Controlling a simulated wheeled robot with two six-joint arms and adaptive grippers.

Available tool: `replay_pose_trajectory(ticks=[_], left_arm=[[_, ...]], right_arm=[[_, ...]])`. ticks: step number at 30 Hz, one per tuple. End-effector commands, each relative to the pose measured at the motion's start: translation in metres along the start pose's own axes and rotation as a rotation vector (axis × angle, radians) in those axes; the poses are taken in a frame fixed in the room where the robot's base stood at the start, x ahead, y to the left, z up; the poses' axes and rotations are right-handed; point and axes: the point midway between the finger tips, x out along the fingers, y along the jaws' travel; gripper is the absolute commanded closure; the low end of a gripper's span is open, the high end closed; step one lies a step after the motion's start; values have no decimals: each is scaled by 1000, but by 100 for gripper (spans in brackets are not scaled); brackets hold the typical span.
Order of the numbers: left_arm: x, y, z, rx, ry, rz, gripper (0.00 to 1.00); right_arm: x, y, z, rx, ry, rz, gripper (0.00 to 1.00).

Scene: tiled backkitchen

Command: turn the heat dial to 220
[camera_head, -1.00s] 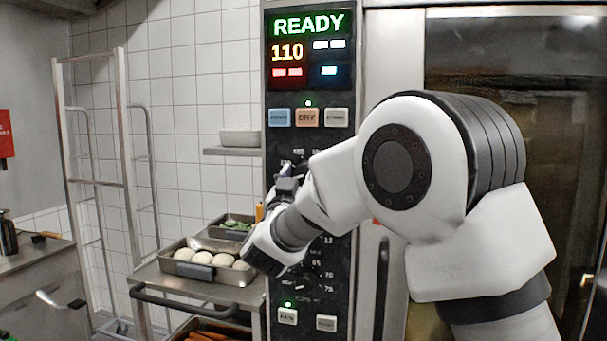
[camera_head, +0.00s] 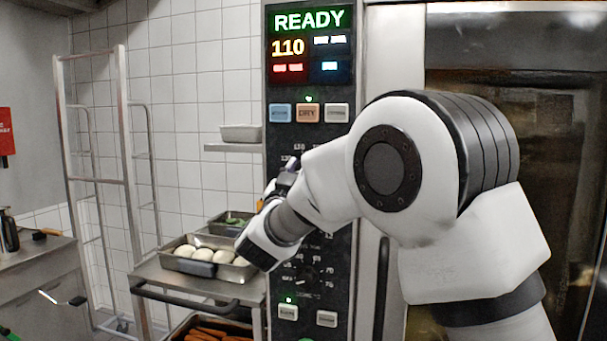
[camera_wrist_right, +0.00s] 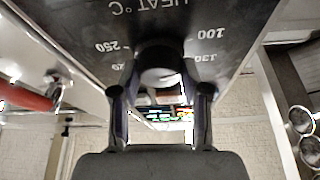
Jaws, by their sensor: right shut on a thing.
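The oven's black control panel (camera_head: 310,250) stands in the middle of the head view, with a display (camera_head: 310,45) reading READY and 110. The heat dial (camera_wrist_right: 160,60) shows in the right wrist view as a dark round knob under the printed HEAT °C, with 100 and 250 marked on either side. My right gripper (camera_wrist_right: 160,98) is shut on the dial, one finger on each side. In the head view my right arm and wrist hide most of the dial. My left gripper is not in view.
A steel shelf (camera_head: 165,270) left of the panel bears a tray of white round items (camera_head: 207,270) and a tray of greens (camera_head: 231,222). A lower dial (camera_head: 305,275) and buttons sit below my wrist. The oven door is at right.

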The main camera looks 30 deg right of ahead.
Motion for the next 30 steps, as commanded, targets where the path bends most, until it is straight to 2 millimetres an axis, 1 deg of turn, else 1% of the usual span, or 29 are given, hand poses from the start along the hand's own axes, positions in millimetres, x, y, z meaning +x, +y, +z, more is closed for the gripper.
replay_pose_trajectory(ticks=[1, 12, 30], left_arm=[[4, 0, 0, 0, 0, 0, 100], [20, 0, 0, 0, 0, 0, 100], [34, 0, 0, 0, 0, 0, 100]], right_arm=[[1, -1, -3, 31, 10, 10, 89], [1, -1, -3, 328, 10, 131, 89], [2, -1, -6, 857, 8, 345, 89]])
